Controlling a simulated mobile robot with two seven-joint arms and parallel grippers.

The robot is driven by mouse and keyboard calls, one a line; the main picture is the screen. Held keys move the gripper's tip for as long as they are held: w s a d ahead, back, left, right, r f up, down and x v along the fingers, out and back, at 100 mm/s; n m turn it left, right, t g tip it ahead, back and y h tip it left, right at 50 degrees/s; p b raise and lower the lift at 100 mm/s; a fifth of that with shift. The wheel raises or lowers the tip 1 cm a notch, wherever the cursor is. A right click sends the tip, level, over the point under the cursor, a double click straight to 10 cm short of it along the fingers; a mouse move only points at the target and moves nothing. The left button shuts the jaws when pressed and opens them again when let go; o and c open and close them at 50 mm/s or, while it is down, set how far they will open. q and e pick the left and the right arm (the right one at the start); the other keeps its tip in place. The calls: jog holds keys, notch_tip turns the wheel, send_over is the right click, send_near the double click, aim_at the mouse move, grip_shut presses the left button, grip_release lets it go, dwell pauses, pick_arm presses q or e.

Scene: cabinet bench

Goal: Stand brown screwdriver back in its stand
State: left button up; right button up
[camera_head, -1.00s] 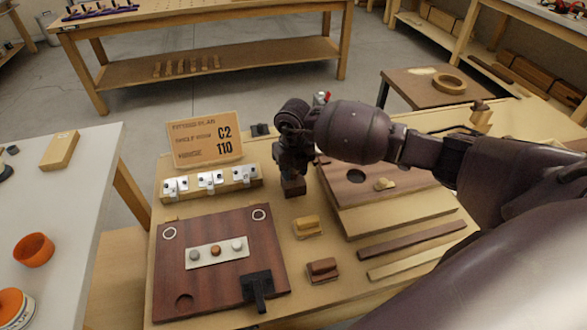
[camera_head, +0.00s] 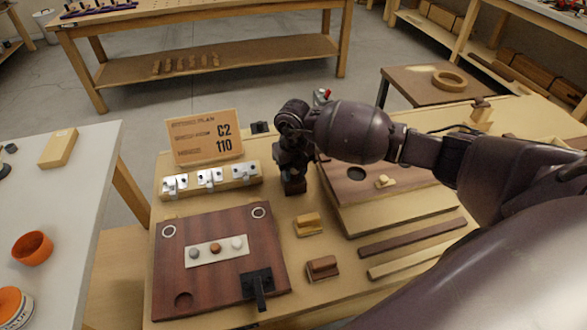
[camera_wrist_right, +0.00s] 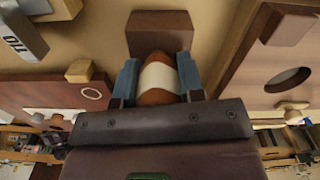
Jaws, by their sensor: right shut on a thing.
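My right gripper (camera_head: 292,165) is over the left middle of the bench, pointing down. In the right wrist view, its two blue fingers (camera_wrist_right: 158,72) are shut on the brown screwdriver (camera_wrist_right: 157,78), on a rounded brown handle with a white band. A dark brown block, seemingly the stand (camera_head: 294,186), sits directly below the gripper; it also shows just beyond the fingers in the wrist view (camera_wrist_right: 160,28). The screwdriver's lower end is hidden, so I cannot tell whether it is inside the block. My left gripper is not in view.
A sign (camera_head: 205,138) and a rail with metal pieces (camera_head: 212,181) stand to the left. A dark red board (camera_head: 180,270) lies in front, with a tan block (camera_head: 308,225) and a brown block (camera_head: 322,267) beside it. A raised board (camera_head: 400,205) is at right.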

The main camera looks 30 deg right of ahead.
jog(key=shift+f, duration=0.15)
jog(key=o, duration=1)
jog(key=shift+o, duration=0.2)
jog(key=o, duration=0.4)
